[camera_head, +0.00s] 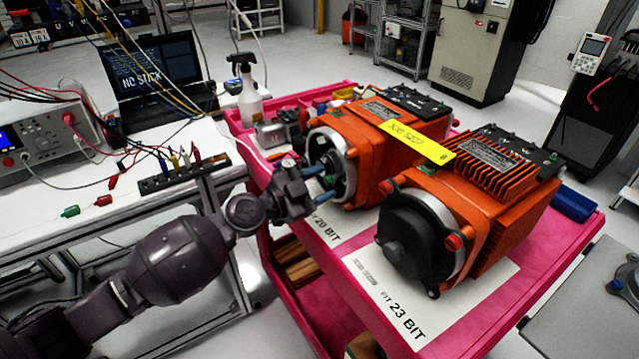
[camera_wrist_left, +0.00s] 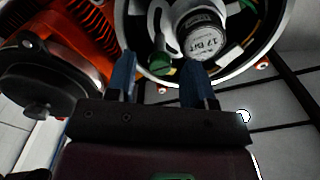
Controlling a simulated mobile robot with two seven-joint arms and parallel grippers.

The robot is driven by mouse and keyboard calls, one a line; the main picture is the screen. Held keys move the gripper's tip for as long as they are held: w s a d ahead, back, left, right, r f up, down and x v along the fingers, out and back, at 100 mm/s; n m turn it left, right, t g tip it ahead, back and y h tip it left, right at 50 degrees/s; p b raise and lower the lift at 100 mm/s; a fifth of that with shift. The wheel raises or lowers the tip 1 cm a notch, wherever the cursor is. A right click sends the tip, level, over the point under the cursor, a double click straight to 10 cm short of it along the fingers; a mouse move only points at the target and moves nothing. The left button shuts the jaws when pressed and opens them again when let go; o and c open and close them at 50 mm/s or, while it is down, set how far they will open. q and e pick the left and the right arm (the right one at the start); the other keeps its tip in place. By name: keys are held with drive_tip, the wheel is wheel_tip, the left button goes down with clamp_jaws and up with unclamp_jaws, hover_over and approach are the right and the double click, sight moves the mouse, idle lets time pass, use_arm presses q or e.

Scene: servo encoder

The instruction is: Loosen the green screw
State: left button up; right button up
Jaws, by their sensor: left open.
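The green screw (camera_wrist_left: 160,65) shows in the left wrist view, inside the round open end of a motor housing, beside a white round encoder (camera_wrist_left: 203,36) marked "17 Bit". My left gripper (camera_wrist_left: 160,78) is open, with one blue finger on each side of the green screw in that picture. I cannot tell whether the fingers touch it. In the head view my left gripper (camera_head: 321,185) is at the open end of the rear orange motor (camera_head: 385,133). The green screw cannot be made out there. My right gripper is not in view.
A second orange motor (camera_head: 478,190) with a black end cap (camera_head: 415,235) stands close to the right on the pink cart (camera_head: 590,243). A yellow label (camera_head: 416,142) lies across the motors. A white workbench (camera_head: 120,185) with wires is at left. A spray bottle (camera_head: 247,95) stands behind.

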use_arm(q)
clamp_jaws()
drive_tip(key=shift+n, duration=0.3)
drive_tip(key=shift+f+n+b, duration=0.1)
drive_tip(key=shift+n+b, duration=0.2)
drive_tip(key=shift+n, duration=0.5)
drive_tip(key=n+b, duration=0.1)
drive_tip(key=n, duration=0.8)
drive_tip(key=shift+r+n, duration=0.2)
drive_tip(key=shift+n, duration=2.1)
